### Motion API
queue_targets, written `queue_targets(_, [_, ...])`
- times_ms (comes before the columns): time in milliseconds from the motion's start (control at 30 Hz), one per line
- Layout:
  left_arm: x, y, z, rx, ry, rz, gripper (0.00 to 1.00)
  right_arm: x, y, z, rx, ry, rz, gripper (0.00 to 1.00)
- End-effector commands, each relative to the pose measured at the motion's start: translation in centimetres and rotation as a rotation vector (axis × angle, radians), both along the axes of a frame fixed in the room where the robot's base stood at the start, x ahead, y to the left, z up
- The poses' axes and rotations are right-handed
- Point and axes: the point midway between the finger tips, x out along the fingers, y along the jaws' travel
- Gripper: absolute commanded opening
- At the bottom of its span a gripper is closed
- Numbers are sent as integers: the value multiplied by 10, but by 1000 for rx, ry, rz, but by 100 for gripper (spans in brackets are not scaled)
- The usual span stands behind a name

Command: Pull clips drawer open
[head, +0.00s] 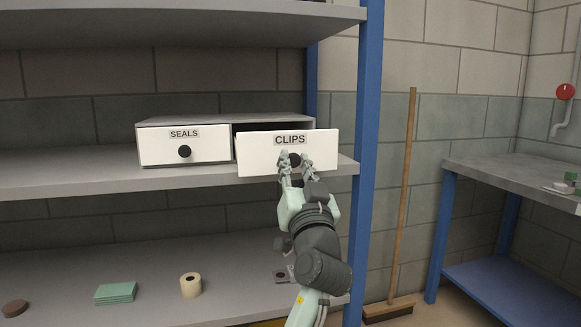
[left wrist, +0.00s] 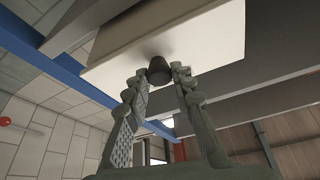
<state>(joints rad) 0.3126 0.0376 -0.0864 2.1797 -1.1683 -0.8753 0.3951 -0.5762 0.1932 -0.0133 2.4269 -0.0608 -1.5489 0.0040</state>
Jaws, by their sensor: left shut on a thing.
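The clips drawer (head: 256,160), white with a CLIPS label, stands partly out of its grey cabinet (head: 215,119) on the middle shelf. A dark gap shows behind its front's top edge. My left gripper (head: 296,162) is at the drawer front, shut on its round dark knob (head: 295,159). In the left wrist view the knob (left wrist: 159,70) sits between the fingertips (left wrist: 160,74), against the white drawer front (left wrist: 205,35). The seals drawer (head: 210,150), with its own dark knob (head: 185,151), is flush with the cabinet. My right gripper is not in view.
A blue shelf post (head: 366,150) stands close to the right of the clips drawer. The lower shelf holds a tape roll (head: 190,285), green pads (head: 116,293) and a brown disc (head: 15,308). A broom (head: 405,200) leans on the wall; a grey table (head: 510,172) is at right.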

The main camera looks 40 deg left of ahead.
Motion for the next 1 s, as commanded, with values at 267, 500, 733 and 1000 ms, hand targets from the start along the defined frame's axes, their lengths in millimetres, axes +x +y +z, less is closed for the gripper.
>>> queue_targets(267, [-12,-13,0,-1,-1,0,0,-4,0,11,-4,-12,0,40])
queue_targets(500, [-12,-14,1,1,-1,0,0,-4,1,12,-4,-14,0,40])
queue_targets(733, [-12,-14,1,1,-1,0,36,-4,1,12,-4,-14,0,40])
queue_targets(1000, [-12,-14,0,1,-1,0,46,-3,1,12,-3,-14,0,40])
